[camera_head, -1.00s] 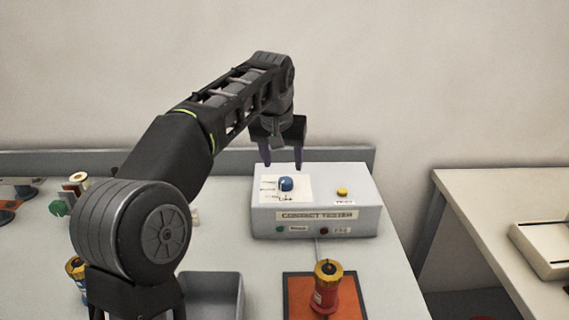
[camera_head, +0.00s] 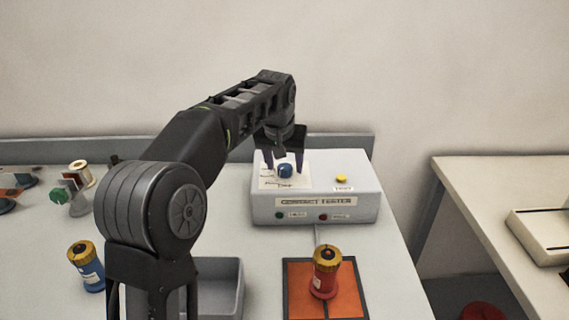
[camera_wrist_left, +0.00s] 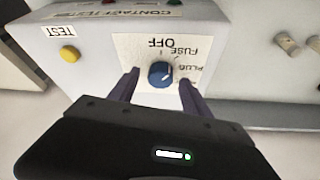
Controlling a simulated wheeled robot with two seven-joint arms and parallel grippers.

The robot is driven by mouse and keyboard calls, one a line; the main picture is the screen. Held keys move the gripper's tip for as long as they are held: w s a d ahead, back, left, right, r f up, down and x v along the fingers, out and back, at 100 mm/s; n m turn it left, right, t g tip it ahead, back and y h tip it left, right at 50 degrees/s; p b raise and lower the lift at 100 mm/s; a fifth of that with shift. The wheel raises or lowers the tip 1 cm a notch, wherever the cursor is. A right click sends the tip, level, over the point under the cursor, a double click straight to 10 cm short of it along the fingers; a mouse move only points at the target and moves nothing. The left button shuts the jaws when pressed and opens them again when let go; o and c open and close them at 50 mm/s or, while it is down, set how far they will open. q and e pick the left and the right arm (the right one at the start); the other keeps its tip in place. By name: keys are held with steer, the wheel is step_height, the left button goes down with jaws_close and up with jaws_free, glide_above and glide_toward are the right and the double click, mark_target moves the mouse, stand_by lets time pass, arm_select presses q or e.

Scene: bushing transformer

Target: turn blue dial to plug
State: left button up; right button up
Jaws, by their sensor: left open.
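The blue dial (camera_head: 285,171) sits on a white label on top of the grey contact tester box (camera_head: 270,211). In the left wrist view the dial (camera_wrist_left: 160,73) shows the words OFF, FUSE and PLUG around it, with a small light mark on the dial near the PLUG side. My left gripper (camera_head: 284,168) is above the box with its fingers pointing down. Its open fingers (camera_wrist_left: 160,84) stand on either side of the dial, with a gap visible on each side. My right gripper is out of view.
The box has a yellow TEST button (camera_head: 341,179) and two small front lamps. A red bushing (camera_head: 325,275) stands on an orange pad (camera_head: 345,297) in front. A blue bushing (camera_head: 86,267) and a grey bin (camera_head: 222,272) are to the left.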

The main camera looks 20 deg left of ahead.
arm_select(q)
steer(key=shift+w+f, duration=0.1)
steer(key=shift+f, duration=0.15)
jaws_close()
stand_by(0.5)
